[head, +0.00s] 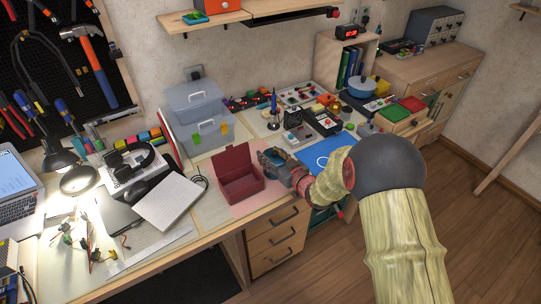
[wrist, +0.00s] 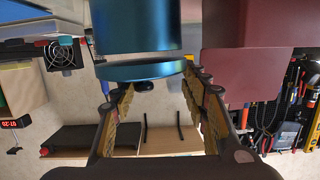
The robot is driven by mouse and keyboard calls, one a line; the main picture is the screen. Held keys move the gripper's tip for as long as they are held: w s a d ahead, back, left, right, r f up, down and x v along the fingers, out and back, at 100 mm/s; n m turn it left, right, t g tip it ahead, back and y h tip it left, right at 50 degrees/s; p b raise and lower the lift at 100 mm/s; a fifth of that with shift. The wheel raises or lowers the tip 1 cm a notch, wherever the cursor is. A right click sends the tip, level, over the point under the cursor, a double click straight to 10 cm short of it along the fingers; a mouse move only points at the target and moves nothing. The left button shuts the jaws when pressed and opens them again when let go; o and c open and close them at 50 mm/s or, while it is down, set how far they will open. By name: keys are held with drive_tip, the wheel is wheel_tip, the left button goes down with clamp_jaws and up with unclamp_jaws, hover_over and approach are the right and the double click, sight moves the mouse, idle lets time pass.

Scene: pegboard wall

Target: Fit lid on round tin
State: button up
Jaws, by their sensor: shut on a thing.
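My gripper (wrist: 152,84) is shut on a flat teal lid (wrist: 140,71), one finger at each side of it. The wrist picture is upside down. The round teal tin (wrist: 137,28) is directly beyond the lid there, so the lid is over the tin's top.
An open maroon box (head: 241,187) stands close to the left of my gripper; it also fills the right of the wrist view (wrist: 245,70). A blue mat (head: 325,156) lies to the right. Clear plastic bins (head: 197,115) stand behind, and a notebook (head: 170,203) lies farther left.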

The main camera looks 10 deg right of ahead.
drive_tip(key=shift+f+b, duration=0.65)
drive_tip(key=shift+f, duration=0.25)
drive_tip(key=o, duration=1.1)
drive_tip(key=shift+c, duration=0.2)
drive_tip(key=shift+s, duration=0.1)
drive_tip(key=v, duration=1.2)
